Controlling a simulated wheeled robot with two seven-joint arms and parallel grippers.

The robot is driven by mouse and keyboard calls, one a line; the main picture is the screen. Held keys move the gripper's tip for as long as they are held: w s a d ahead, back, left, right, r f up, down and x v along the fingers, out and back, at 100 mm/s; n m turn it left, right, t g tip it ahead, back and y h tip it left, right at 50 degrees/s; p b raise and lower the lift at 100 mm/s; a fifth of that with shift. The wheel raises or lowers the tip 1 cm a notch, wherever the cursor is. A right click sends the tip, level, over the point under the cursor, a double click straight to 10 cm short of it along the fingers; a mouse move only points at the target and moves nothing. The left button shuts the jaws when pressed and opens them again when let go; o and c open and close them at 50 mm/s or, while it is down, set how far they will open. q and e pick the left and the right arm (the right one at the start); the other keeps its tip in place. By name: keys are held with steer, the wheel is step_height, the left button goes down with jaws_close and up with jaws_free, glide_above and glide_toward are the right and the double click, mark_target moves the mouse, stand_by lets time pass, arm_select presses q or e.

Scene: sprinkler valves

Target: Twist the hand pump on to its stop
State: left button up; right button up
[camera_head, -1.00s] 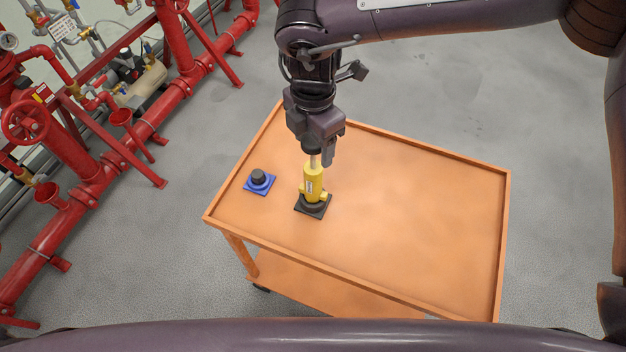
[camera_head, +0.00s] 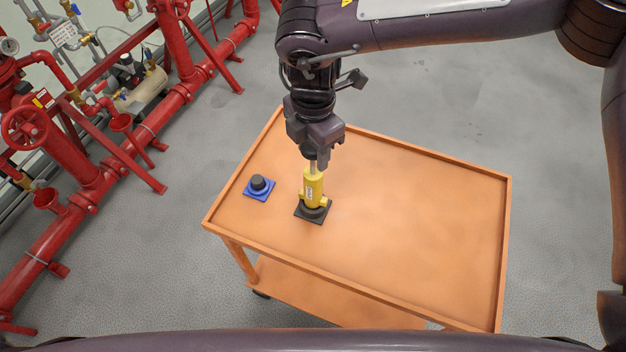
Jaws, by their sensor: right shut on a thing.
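The hand pump (camera_head: 313,188) is a yellow cylinder with a pale rod at its top. It stands upright on a black square base (camera_head: 313,212) on the orange cart. My right gripper (camera_head: 315,160) points down from above and is shut on the top of the pump; its fingers hide the upper end of the rod. My left gripper is not in view.
A blue square plate with a black round knob (camera_head: 258,187) sits left of the pump. The orange cart's (camera_head: 430,220) right half is bare, with a raised rim around it. Red pipes and valves (camera_head: 70,150) stand at the left.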

steer(key=shift+c, duration=1.2)
steer(key=shift+r+p, duration=1.45)
steer(key=shift+r, duration=0.6)
steer(key=shift+f, duration=0.1)
